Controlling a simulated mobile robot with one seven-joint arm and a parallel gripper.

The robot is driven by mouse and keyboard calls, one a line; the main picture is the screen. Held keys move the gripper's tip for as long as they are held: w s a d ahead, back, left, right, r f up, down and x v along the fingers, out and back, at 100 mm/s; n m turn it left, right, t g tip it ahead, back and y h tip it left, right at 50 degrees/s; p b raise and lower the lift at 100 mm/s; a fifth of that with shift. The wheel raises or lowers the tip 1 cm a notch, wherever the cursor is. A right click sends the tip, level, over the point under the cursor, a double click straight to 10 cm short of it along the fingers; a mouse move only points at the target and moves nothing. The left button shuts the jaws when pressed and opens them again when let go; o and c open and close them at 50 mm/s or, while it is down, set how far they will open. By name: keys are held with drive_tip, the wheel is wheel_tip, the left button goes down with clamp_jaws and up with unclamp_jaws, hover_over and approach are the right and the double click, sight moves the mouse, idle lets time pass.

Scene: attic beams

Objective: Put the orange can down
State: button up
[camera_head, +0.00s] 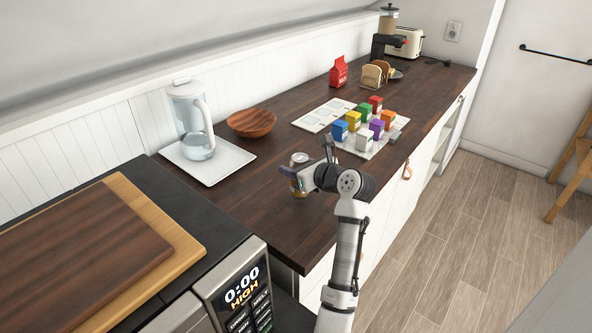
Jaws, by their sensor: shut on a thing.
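The orange can (298,191) is upright over the near part of the dark wooden counter (262,213). Its pale round top shows above my gripper and a small orange-brown part shows below. My gripper (300,176) is shut on the can around its middle and hides much of its side. I cannot tell whether the can's base touches the counter.
A white tray (230,157) with a kettle (190,115) and a wooden bowl (252,122) stand behind left. Several coloured boxes (364,141) stand to the right. A microwave (243,292) is at the near left. Bare counter surrounds the can.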

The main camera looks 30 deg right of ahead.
drive_tip(key=shift+f, duration=0.9)
drive_tip(key=o, duration=1.3)
drive_tip(key=shift+f, duration=0.15)
drive_tip(key=shift+c, duration=0.2)
drive_tip(key=shift+r, duration=0.2)
drive_tip(key=b+v, duration=0.3)
drive_tip(key=v, duration=0.9)
drive_tip(key=shift+f, duration=0.1)
